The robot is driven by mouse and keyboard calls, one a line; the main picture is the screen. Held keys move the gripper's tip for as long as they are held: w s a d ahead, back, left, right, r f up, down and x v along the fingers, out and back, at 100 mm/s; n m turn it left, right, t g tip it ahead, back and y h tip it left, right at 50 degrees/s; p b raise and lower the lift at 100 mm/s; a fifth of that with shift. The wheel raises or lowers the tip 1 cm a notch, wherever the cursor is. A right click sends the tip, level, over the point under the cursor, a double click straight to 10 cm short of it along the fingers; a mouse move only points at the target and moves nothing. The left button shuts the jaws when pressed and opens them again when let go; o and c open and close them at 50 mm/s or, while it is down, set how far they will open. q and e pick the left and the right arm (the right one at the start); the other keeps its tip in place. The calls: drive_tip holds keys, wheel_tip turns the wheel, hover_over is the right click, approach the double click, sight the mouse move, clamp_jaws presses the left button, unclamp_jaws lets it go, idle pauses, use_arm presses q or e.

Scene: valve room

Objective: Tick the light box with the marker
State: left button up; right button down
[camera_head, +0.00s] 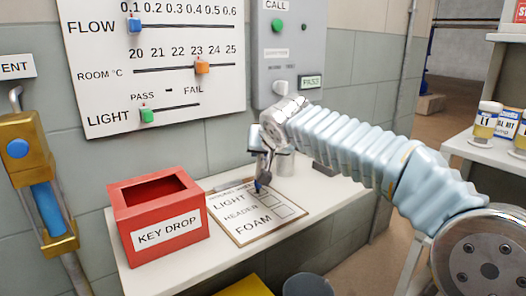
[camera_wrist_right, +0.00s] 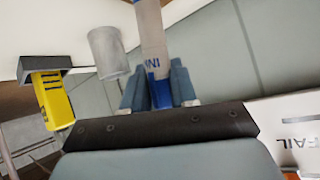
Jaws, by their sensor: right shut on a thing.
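A clipboard sheet (camera_head: 232,217) lies on the white shelf, with rows LIGHT, HEADER and FOAM and a column of boxes at its right side. The light box (camera_head: 264,194) is the upper box, partly hidden by the marker tip. In the right wrist view the marker (camera_wrist_right: 152,40) sits between the fingers of the gripper (camera_wrist_right: 157,92). No tick is discernible. My left gripper is not in view.
A red KEY DROP box (camera_head: 165,220) stands left of the sheet. A metal cup (camera_head: 285,162) stands just behind my right gripper; it also shows in the wrist view (camera_wrist_right: 108,52). The wall panel (camera_head: 160,60) has its LIGHT slider (camera_head: 146,115) under PASS.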

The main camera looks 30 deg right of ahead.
drive_tip(key=shift+s+a+f, duration=0.15)
drive_tip(key=shift+a, duration=0.15)
wheel_tip(320, 180, up, 6)
drive_tip(key=p, duration=0.4)
drive_tip(key=shift+r+p, duration=0.35)
drive_tip(key=shift+r, duration=0.75)
